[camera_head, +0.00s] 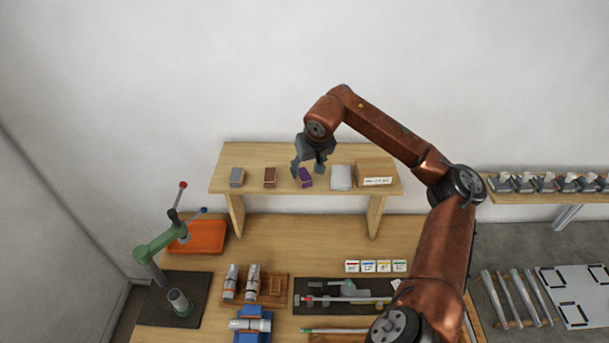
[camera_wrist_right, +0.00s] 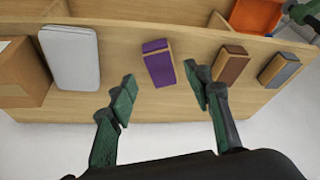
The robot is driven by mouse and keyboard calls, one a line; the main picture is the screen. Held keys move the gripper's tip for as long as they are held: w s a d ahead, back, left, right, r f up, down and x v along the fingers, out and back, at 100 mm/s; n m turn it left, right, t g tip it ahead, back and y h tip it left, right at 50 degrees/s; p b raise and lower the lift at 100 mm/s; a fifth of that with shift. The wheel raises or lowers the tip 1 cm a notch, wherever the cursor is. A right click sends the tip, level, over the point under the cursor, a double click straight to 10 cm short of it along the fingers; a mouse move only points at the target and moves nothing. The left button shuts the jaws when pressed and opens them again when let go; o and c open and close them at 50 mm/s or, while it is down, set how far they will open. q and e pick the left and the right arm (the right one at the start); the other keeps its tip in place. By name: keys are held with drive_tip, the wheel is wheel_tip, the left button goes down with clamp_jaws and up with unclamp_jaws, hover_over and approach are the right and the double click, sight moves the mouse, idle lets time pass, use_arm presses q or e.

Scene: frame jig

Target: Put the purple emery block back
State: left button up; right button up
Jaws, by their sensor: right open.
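The purple emery block (camera_head: 306,178) stands on the raised wooden shelf (camera_head: 330,205), between a brown block and a white pad. In the right wrist view the purple block (camera_wrist_right: 158,62) lies ahead of the fingertips, between their lines and apart from both. My right gripper (camera_head: 308,172) is open and empty, just above the shelf at the block; it also shows in the right wrist view (camera_wrist_right: 162,95). My left gripper is not in view.
On the shelf are a grey block (camera_head: 237,177), a brown block (camera_head: 270,177), a white pad (camera_head: 341,177) and a cardboard box (camera_head: 375,172). Below, the bench holds a green press (camera_head: 160,245), an orange tray (camera_head: 200,237) and a dark tool mat (camera_head: 315,305).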

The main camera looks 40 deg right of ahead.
drive_tip(key=b+v, duration=0.1)
drive_tip(key=v, duration=0.7)
drive_tip(key=shift+r, duration=0.2)
drive_tip(key=shift+s, duration=0.1)
